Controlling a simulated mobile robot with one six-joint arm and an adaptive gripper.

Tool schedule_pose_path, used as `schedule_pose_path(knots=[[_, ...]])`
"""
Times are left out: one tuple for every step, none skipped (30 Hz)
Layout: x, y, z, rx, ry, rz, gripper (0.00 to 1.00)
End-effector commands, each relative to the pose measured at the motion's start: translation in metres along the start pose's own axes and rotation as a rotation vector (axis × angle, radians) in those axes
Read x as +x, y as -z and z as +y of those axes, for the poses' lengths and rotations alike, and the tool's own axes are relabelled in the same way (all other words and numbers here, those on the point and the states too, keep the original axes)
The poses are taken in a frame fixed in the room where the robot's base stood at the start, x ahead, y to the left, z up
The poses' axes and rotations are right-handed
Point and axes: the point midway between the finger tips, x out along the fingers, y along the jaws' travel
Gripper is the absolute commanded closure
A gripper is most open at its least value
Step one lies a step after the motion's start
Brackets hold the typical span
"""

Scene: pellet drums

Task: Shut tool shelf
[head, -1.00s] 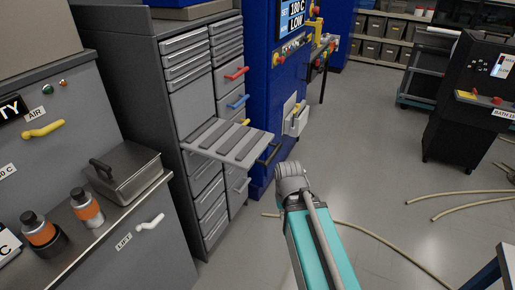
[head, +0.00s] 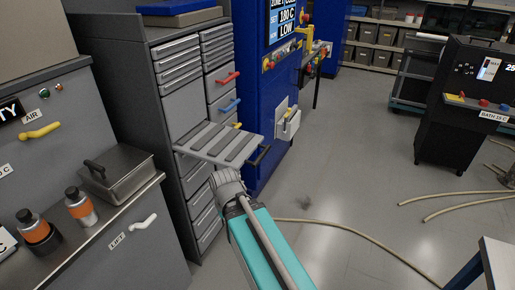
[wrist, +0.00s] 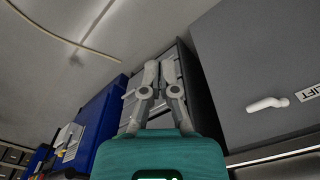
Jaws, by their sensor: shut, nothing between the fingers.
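The tool shelf (head: 218,142) is a grey slotted panel pulled out level from the tall grey drawer cabinet (head: 134,110). A dark handle (head: 262,156) is on its outer right edge. In the head view the end of my arm is just below and in front of the shelf, and my fingers are hidden there. In the wrist view my gripper (wrist: 160,66) is shut and empty, its fingers pointing toward the cabinet front (wrist: 166,62). I cannot tell whether it touches the shelf.
A blue machine (head: 262,100) stands right beside the cabinet. A red handle (head: 228,78) and a blue handle (head: 231,104) are on the cabinet above the shelf. At left are a counter with a metal box (head: 118,178) and bottles. Open floor with hoses (head: 370,235) lies to the right.

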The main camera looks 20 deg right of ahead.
Motion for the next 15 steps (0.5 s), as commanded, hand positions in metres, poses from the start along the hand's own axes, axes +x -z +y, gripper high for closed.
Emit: schedule_pose_path(knots=[[0.0,0.0001,0.0,0.0,0.0,0.0,1.0],[0.0,0.0001,0.0,0.0,0.0,0.0,1.0],[0.0,0.0001,0.0,0.0,0.0,0.0,1.0],[0.0,0.0001,0.0,0.0,0.0,0.0,1.0],[0.0,0.0001,0.0,0.0,0.0,0.0,1.0],[0.0,0.0001,0.0,0.0,0.0,0.0,1.0],[0.0,0.0001,0.0,0.0,0.0,0.0,1.0],[0.0,0.0001,0.0,0.0,0.0,0.0,1.0],[0.0,0.0001,0.0,0.0,0.0,0.0,1.0],[0.0,0.0002,0.0,0.0,0.0,0.0,1.0],[-0.0001,0.0004,0.0001,0.002,0.001,0.0,1.0],[-0.0004,0.001,0.0005,0.007,0.002,0.001,1.0],[-0.0007,0.0018,0.0009,0.013,0.004,0.001,1.0],[-0.0011,0.0029,0.0015,0.021,0.007,0.002,1.0],[-0.0019,0.0049,0.0025,0.036,0.012,0.004,1.0]])
